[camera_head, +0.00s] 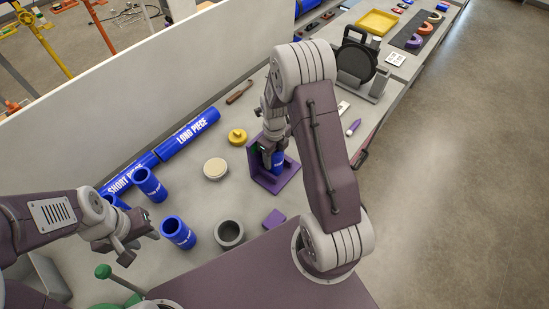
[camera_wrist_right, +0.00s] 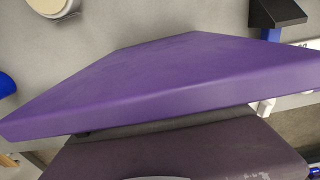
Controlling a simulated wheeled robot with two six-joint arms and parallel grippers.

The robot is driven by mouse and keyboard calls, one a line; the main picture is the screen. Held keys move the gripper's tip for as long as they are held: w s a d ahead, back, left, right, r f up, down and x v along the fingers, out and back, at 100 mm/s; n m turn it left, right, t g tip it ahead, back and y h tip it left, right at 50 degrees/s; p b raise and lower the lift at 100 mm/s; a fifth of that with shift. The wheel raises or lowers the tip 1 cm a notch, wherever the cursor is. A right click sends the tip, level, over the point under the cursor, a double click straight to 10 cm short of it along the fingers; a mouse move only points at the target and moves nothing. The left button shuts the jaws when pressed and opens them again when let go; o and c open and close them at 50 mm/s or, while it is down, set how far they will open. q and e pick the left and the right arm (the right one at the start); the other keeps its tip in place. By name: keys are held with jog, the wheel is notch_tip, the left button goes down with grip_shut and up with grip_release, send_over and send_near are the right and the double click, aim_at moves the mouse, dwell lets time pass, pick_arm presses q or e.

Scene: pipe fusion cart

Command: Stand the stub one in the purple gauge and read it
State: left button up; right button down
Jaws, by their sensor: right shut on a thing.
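The purple gauge (camera_head: 289,178) stands on the bench right of centre, with a flat base and upright wall. A blue stub (camera_head: 278,160) with white lettering is at the gauge, inside the angle of its wall and base. My right gripper (camera_head: 271,148) is shut on this stub from above; the arm partly hides it, and I cannot tell whether its lower end touches the base. A large purple surface, apparently the gauge (camera_wrist_right: 180,75), fills the middle of the right wrist view; the fingers and stub do not show there. My left gripper (camera_head: 138,243) is open and empty, low at the left.
Blue stubs (camera_head: 178,233) (camera_head: 150,185) and a grey cup (camera_head: 229,235) stand near my left gripper. Long blue pipes (camera_head: 188,132) lie along the back panel.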

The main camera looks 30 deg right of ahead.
jog(key=shift+s+f, duration=0.1)
jog(key=shift+s, duration=0.05)
jog(key=shift+c, duration=2.4)
grip_release()
jog(key=shift+s+d, duration=0.15)
